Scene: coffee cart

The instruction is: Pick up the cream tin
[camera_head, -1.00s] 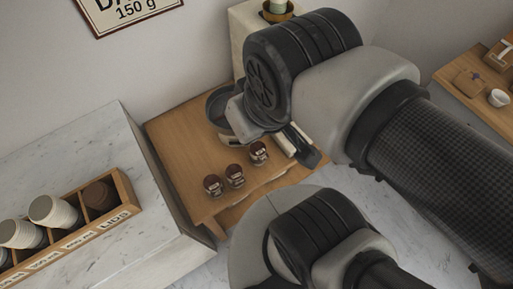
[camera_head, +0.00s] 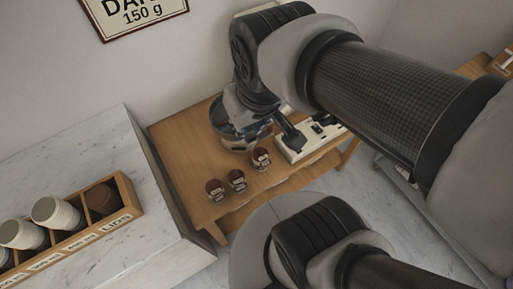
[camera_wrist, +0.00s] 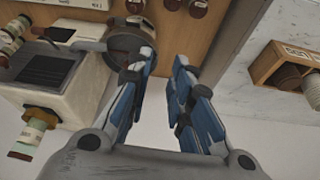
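My gripper (camera_head: 262,132) is open over the wooden side table; in the wrist view its two blue-sided fingers (camera_wrist: 160,75) are apart with nothing visible between them. A round vessel with a dark rim and a pale, labelled band (camera_head: 237,146) stands on the table by the fingers. In the wrist view this round vessel (camera_wrist: 122,42) lies beyond the left finger, which partly covers it. I cannot tell for certain whether it is the cream tin; no other clearly cream tin is identifiable.
Several small brown-lidded jars, one of them (camera_head: 236,180), stand along the table's (camera_head: 180,150) front. A white box (camera_head: 315,137) with dark parts is right of the vessel. A marble counter (camera_head: 90,180) with a wooden cup-and-lid holder (camera_head: 128,195) is at left.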

